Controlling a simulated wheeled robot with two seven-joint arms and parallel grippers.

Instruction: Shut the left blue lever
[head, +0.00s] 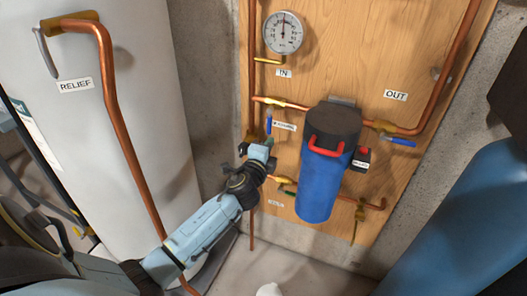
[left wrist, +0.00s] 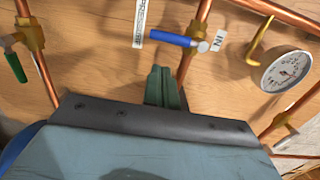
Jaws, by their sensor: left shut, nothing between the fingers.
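The left blue lever (head: 269,122) hangs down from a brass valve (head: 270,101) on the copper inlet pipe, below the "IN" label. It lies crosswise to that horizontal pipe. In the left wrist view the blue lever (left wrist: 172,39) also crosses its pipe, just beyond my fingertips. My left gripper (head: 268,143) is shut and empty, just below the lever's lower end. Its green fingers (left wrist: 164,86) show together in the left wrist view. I cannot tell if they touch the lever. My right gripper is not in view.
A blue filter housing (head: 320,175) with a red handle stands right of my gripper. Another blue lever (head: 402,142) is under the "OUT" label. A gauge (head: 284,32) is above. A green-handled valve (head: 286,184) sits low. A white tank (head: 150,75) stands left.

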